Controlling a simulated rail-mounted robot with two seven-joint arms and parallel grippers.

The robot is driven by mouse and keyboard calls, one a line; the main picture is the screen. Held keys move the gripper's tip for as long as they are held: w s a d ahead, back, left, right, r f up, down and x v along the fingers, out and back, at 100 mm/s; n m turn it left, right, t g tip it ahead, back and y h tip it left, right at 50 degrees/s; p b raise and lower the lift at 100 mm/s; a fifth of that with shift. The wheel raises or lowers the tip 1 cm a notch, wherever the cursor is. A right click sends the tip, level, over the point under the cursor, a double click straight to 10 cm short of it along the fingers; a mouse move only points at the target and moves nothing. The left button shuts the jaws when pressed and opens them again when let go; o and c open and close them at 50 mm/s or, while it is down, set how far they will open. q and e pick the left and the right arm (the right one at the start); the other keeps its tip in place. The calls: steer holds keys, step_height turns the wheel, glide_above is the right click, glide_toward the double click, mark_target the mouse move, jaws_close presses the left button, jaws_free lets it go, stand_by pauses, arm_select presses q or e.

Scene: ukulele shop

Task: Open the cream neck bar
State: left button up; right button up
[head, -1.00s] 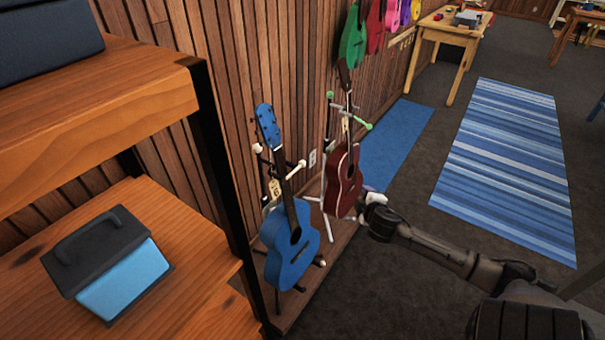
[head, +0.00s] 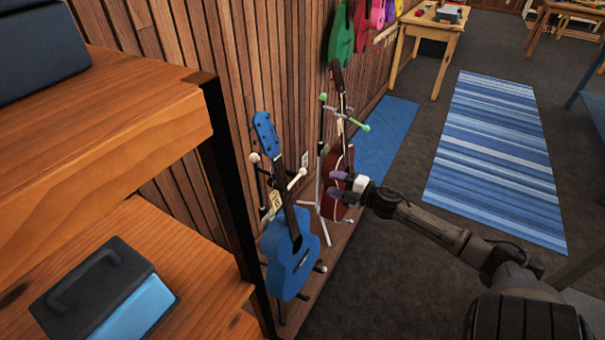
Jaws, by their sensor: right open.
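The cream neck bar (head: 296,180) is on the stand of the blue ukulele (head: 290,255). It reaches across the front of the neck, with its cream tip at the right. A second cream tip (head: 254,157) shows left of the neck. My right gripper (head: 337,187) is open and empty. It is to the right of the cream bar and appears apart from it, in front of the dark red ukulele (head: 332,206), which it partly hides. My left gripper is out of view.
A green-tipped bar (head: 355,125) is on the red ukulele's stand behind my gripper. A wooden shelf (head: 130,110) with a dark and blue case (head: 105,295) fills the left. The wood-slat wall is behind the stands. Open floor lies to the right.

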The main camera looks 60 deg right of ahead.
mark_target(304, 173)
steer(key=w+b, duration=0.1)
steer(key=w, duration=0.2)
steer(key=w+b, duration=0.1)
steer(key=w, duration=0.3)
steer(key=w+b, duration=0.2)
steer(key=w, duration=0.2)
steer(key=shift+f, duration=0.25)
steer(key=shift+w, duration=0.4)
steer(key=shift+c, duration=0.4)
jaws_close()
